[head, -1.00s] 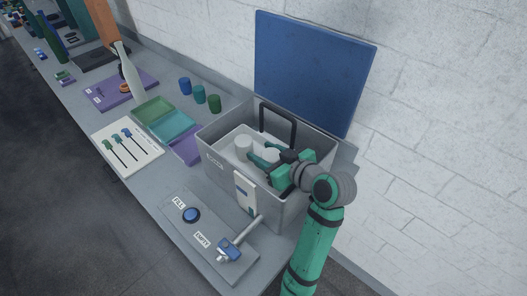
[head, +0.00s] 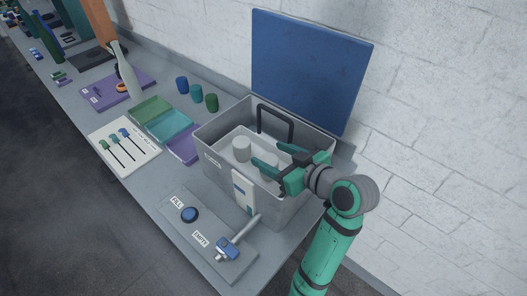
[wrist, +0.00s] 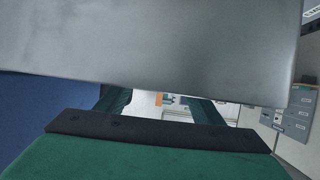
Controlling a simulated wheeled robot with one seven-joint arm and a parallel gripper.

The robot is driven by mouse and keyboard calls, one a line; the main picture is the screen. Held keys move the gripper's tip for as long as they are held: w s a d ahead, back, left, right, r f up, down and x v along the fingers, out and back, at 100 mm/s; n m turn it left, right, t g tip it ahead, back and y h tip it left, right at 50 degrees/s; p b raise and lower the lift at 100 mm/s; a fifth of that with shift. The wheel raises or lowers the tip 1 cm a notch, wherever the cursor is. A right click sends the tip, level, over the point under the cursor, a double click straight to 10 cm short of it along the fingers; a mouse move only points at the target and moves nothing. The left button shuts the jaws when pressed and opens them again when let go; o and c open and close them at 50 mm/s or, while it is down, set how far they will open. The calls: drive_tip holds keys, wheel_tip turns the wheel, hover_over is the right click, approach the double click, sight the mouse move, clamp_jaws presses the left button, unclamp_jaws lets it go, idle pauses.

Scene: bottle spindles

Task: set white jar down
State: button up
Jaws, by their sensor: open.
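The open grey box (head: 222,178) stands on the bench with a pale tray (head: 225,156) inside. A white jar (head: 242,149) stands upright in the tray, left of my gripper. A second white rounded shape (head: 267,173) shows beside the lower finger, partly hidden by it. I cannot tell which of the two the task means. My gripper (head: 266,154) is over the box's right part, fingers spread and pointing left, with nothing seen gripped. In the wrist view the fingers (wrist: 162,106) are mostly hidden behind a large grey surface (wrist: 160,45).
The blue lid (head: 310,70) stands open behind the box, and a dark handle (head: 276,122) arches over it. Coloured trays (head: 168,127) and several cups (head: 196,94) are left.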

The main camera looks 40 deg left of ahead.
drive_tip(key=v, duration=0.7)
drive_tip(key=shift+a+r, duration=0.1)
drive_tip(key=shift+a, duration=0.05)
